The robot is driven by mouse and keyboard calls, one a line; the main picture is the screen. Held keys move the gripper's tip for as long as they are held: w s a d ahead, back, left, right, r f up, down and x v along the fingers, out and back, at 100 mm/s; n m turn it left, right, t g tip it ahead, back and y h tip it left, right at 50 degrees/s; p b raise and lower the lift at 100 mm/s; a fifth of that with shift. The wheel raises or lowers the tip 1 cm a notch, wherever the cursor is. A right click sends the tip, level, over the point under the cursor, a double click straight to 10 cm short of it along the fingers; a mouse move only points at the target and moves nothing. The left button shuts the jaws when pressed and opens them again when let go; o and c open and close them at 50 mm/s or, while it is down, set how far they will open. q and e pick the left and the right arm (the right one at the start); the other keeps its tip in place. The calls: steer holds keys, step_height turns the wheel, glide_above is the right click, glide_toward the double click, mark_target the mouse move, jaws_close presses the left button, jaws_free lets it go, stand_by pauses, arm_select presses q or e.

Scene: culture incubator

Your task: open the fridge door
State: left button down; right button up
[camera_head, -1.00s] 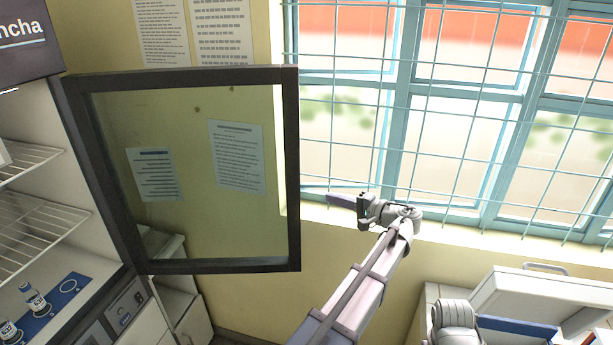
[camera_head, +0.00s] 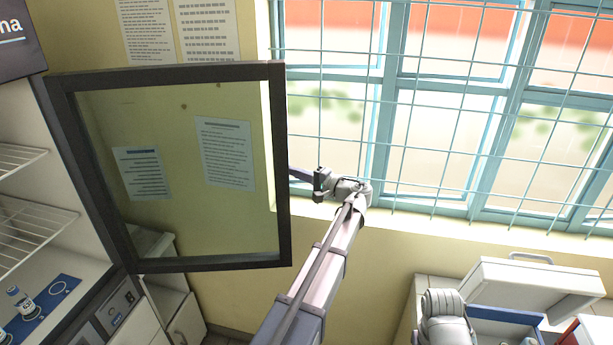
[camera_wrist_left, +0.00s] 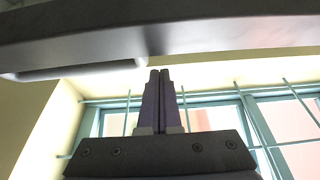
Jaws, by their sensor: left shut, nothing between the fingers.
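The fridge door (camera_head: 283,165), a glass pane in a dark frame, stands wide open, swung out from the fridge (camera_head: 90,225) at left. My left gripper (camera_head: 294,173) is beside the door's free edge, its fingertips partly hidden by or meeting the frame. In the left wrist view, the shut, empty fingers (camera_wrist_left: 160,75) point up to a dark bar of the door (camera_wrist_left: 220,38) with a handle-like piece at left. I cannot tell whether they touch it. My right gripper is not in view; only a grey part of my other arm shows at lower right.
Wire shelves (camera_head: 35,225) and small vials (camera_head: 22,300) on a blue mat show inside the fridge. A barred window (camera_head: 450,110) fills the wall behind. A white box with its lid open (camera_head: 530,285) stands at lower right. Floor space shows little.

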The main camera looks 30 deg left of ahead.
arm_select(q)
steer(key=s+d, duration=0.2)
steer(key=s, duration=0.1)
steer(key=shift+d, duration=0.1)
stand_by(0.3)
